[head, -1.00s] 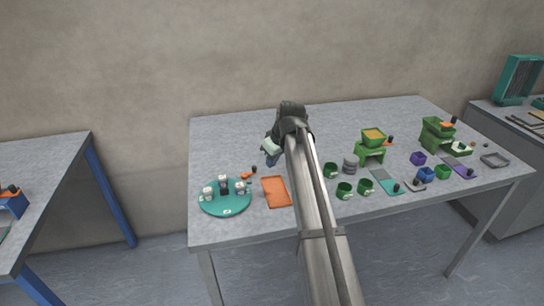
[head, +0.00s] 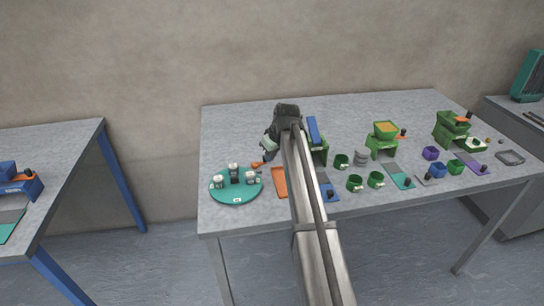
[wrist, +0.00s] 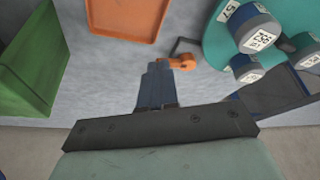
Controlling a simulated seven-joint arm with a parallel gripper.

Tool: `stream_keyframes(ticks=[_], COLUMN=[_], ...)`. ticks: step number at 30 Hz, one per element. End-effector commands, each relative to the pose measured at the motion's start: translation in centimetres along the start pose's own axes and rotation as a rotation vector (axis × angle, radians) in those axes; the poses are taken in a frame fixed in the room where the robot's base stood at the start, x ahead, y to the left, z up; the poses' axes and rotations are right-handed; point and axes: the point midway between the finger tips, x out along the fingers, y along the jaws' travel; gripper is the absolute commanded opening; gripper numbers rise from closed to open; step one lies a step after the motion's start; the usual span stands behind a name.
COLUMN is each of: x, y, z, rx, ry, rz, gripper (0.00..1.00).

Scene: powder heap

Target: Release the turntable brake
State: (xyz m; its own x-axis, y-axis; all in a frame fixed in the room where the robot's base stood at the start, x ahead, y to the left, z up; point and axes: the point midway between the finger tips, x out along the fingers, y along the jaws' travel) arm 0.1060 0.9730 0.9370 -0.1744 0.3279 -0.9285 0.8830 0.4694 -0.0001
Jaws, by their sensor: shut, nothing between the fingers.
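The teal turntable (head: 221,196) lies at the left front of the table and carries several small labelled jars (head: 234,173). It also shows at the upper right of the wrist view (wrist: 213,42). The orange brake lever (head: 257,165) sits just behind the turntable's edge; in the wrist view the orange part (wrist: 184,62) has a dark bent piece beside it. My gripper (head: 267,152) is shut and empty, just above and beside the brake. In the wrist view the fingertips (wrist: 163,68) are close to the orange part; whether they touch it I cannot tell.
An orange tray (head: 280,184) lies right of the turntable, partly behind my arm. A green stand with a blue part (head: 314,132) stands close to my arm. Green cups (head: 355,183) and green hoppers (head: 386,132) fill the right. The table's back left is clear.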

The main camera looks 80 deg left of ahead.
Motion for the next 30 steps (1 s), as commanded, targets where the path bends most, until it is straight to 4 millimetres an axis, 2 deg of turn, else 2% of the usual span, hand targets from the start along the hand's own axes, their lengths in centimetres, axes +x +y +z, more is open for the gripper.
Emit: stream_keyframes(ticks=[30], x=[0.21], y=[0.62], z=[-0.55], rx=[-0.132], ry=[-0.001], rz=[-0.053], gripper=[0.0])
